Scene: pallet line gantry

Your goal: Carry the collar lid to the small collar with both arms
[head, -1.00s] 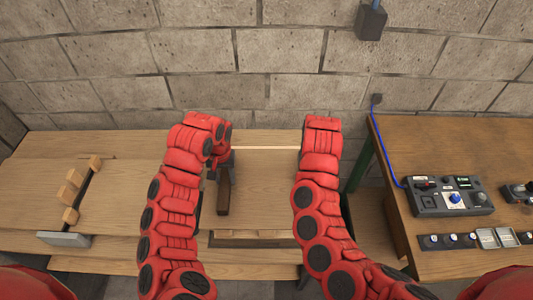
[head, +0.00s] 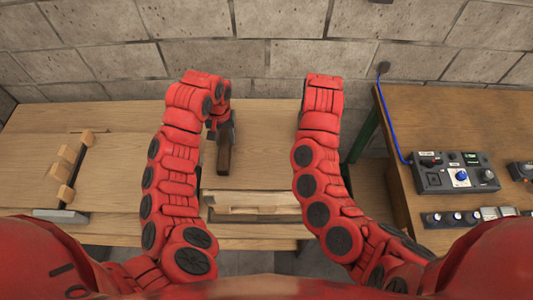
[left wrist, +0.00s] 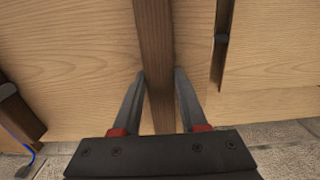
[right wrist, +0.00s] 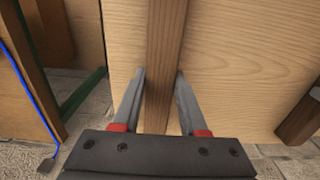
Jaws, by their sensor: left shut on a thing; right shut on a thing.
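The collar lid (head: 262,150) is a pale wooden panel with dark wooden battens, lying flat between my two arms in the head view. My left gripper (head: 220,128) is shut on the lid's left batten (head: 224,155); the left wrist view shows its fingers (left wrist: 160,78) on both sides of the batten. My right gripper (right wrist: 160,80) is shut on the other dark batten (right wrist: 166,30); in the head view my right arm hides it. A pale wooden frame (head: 250,200), perhaps a collar, shows just below the lid's near edge. I cannot tell whether they touch.
A wooden bench (head: 110,120) spreads left, with wooden blocks on a dark bar (head: 68,165) ending in a grey piece (head: 60,215). At right, a brown table (head: 430,115) carries a control box (head: 455,173) with a blue cable. A block wall (head: 270,50) stands behind.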

